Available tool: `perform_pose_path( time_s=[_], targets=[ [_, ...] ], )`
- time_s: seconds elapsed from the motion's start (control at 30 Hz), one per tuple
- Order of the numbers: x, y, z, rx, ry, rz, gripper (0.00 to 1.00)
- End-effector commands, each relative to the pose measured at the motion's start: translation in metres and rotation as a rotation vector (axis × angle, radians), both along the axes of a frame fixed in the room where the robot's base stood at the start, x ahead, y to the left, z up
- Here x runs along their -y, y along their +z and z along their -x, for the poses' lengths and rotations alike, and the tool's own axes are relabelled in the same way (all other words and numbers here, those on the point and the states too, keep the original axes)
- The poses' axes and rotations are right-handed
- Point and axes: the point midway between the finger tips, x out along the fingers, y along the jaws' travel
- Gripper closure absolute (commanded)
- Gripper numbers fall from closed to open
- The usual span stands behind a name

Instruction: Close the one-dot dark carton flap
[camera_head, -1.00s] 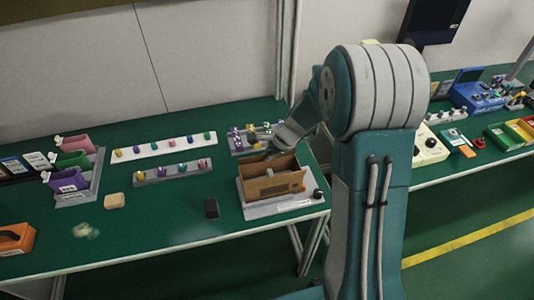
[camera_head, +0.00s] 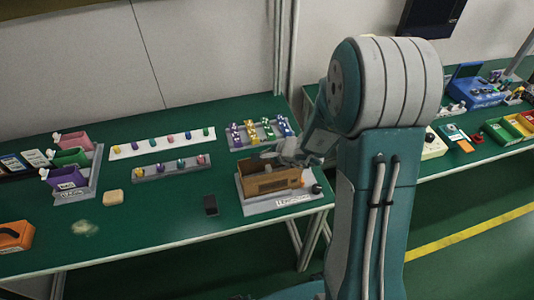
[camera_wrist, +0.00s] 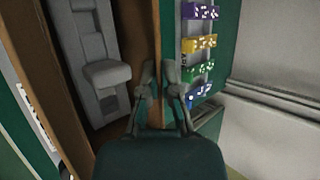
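The brown carton (camera_head: 270,184) stands on a grey base plate (camera_head: 282,204) near the table's front right corner. Its top is at least partly open. The wrist view looks down past a brown carton wall (camera_wrist: 70,90) to a grey stepped part (camera_wrist: 105,72) inside. My gripper (camera_wrist: 159,72) is at the carton's edge, its fingers a small gap apart beside a brown panel edge (camera_wrist: 148,30). I cannot tell whether they touch or grip this panel. In the head view my gripper (camera_head: 284,158) is over the carton's back edge. I cannot make out dots on any flap.
Behind the carton is a grey rack (camera_head: 258,134) with several coloured pieces. A black block (camera_head: 210,205) lies to the left. Strips of small knobs (camera_head: 162,143) and a coloured bin rack (camera_head: 84,181) are farther left.

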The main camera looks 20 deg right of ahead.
Motion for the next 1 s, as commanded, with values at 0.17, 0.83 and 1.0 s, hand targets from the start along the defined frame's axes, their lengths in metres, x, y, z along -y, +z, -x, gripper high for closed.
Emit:
perform_pose_path(
  time_s=[0.17,0.83,1.0],
  targets=[
    [-0.0008,-0.0026,0.0025,0.027,0.003,0.000,1.00],
    [-0.0010,-0.0034,0.0034,0.042,0.004,0.001,0.70],
    [-0.0008,-0.0025,0.0025,0.046,0.003,0.000,0.61]
  ],
)
